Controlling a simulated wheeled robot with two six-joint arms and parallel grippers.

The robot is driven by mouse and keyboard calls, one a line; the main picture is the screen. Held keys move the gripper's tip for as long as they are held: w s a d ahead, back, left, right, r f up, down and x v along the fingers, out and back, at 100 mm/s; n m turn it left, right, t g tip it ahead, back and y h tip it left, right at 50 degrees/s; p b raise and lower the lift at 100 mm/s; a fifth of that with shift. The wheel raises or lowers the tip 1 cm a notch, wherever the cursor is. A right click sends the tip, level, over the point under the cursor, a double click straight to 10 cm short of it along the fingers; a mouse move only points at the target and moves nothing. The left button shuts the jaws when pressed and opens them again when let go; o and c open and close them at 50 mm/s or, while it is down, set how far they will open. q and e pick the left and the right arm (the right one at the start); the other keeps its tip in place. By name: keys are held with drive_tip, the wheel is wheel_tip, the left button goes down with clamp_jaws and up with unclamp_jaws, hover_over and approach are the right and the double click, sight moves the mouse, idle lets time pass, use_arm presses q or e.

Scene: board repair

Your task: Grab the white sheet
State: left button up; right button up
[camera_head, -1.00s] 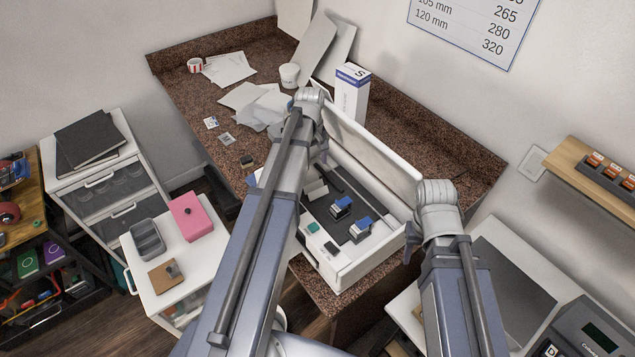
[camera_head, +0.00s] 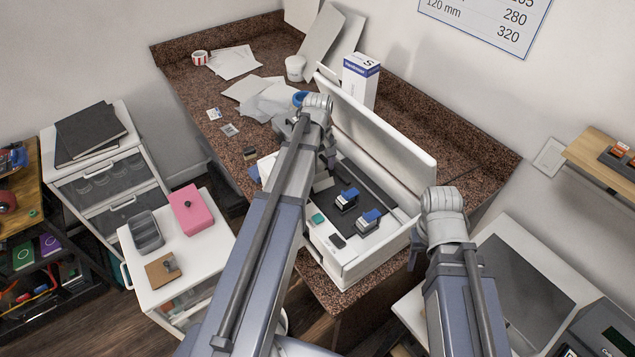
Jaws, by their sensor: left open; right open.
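Several white sheets lie on the brown speckled counter in the head view. One loose pair of sheets (camera_head: 234,62) is at the back left, next to a red-and-white roll. Another sheet (camera_head: 246,88) and a crumpled-looking overlapping pile (camera_head: 272,103) lie nearer, left of my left arm's end. Large pale sheets (camera_head: 322,36) lean against the wall at the back. I cannot tell which one is the task's white sheet. My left arm crosses the middle of the view and my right arm stands at the right. The fingers of both grippers are hidden behind the arm links.
An open white case (camera_head: 378,135) with blue-topped parts stands close between my arms. A white cup (camera_head: 295,68), an upright white box (camera_head: 360,80) and a blue ring (camera_head: 300,98) are near the sheets. A white cart (camera_head: 205,245) carries a pink box (camera_head: 191,212).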

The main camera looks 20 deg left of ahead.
use_arm(q)
drive_tip(key=shift+f+b, duration=0.35)
drive_tip(key=shift+f, duration=0.45)
drive_tip(key=shift+r, duration=0.1)
drive_tip(key=shift+c, duration=0.4)
drive_tip(key=c, duration=1)
drive_tip(key=shift+r, duration=0.1)
